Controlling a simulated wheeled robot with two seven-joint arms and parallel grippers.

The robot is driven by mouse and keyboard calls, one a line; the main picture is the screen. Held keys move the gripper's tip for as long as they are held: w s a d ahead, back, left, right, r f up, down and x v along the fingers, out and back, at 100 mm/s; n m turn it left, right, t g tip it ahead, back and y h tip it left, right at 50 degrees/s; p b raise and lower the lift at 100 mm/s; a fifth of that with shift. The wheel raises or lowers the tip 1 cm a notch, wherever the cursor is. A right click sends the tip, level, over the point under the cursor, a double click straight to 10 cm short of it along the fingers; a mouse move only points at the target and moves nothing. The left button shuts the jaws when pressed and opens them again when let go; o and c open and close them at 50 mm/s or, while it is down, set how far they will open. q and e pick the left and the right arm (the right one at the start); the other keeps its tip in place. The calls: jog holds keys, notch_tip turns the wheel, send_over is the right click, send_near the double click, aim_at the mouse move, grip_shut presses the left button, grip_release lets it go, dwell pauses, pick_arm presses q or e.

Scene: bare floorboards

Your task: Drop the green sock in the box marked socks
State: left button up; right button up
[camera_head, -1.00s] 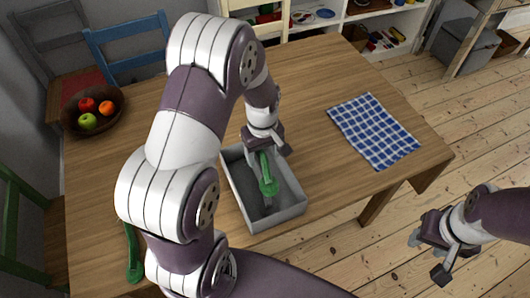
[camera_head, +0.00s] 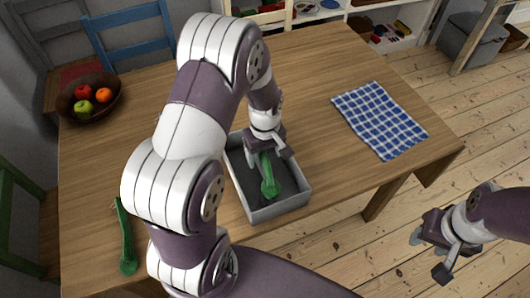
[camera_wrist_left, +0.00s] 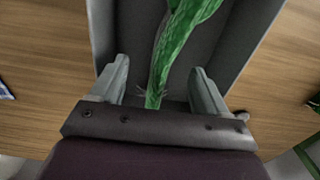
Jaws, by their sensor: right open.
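A green sock (camera_head: 268,182) is inside the grey open box (camera_head: 296,211) at the table's near side. Any marking on the box cannot be read. My left gripper (camera_head: 267,156) is over the box, at the sock's upper end. In the left wrist view, the sock (camera_wrist_left: 176,42) runs between the widely spaced fingers of my left gripper (camera_wrist_left: 160,72), with gaps on both sides. Whether the sock rests fully on the box floor is unclear. My right gripper (camera_head: 432,250) is open and empty, out to the right beyond the table.
Another long green item (camera_head: 126,245) lies at the table's left near edge, left of my arm. A fruit bowl (camera_head: 92,112) stands at the back left. A blue checked cloth (camera_head: 380,120) lies on the right. The wooden tabletop (camera_head: 320,70) behind the box is clear.

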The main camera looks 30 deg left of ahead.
pick_arm(q)
jog(key=shift+o, duration=0.9)
notch_tip(320, 180, up, 13)
jog(key=shift+f, duration=0.15)
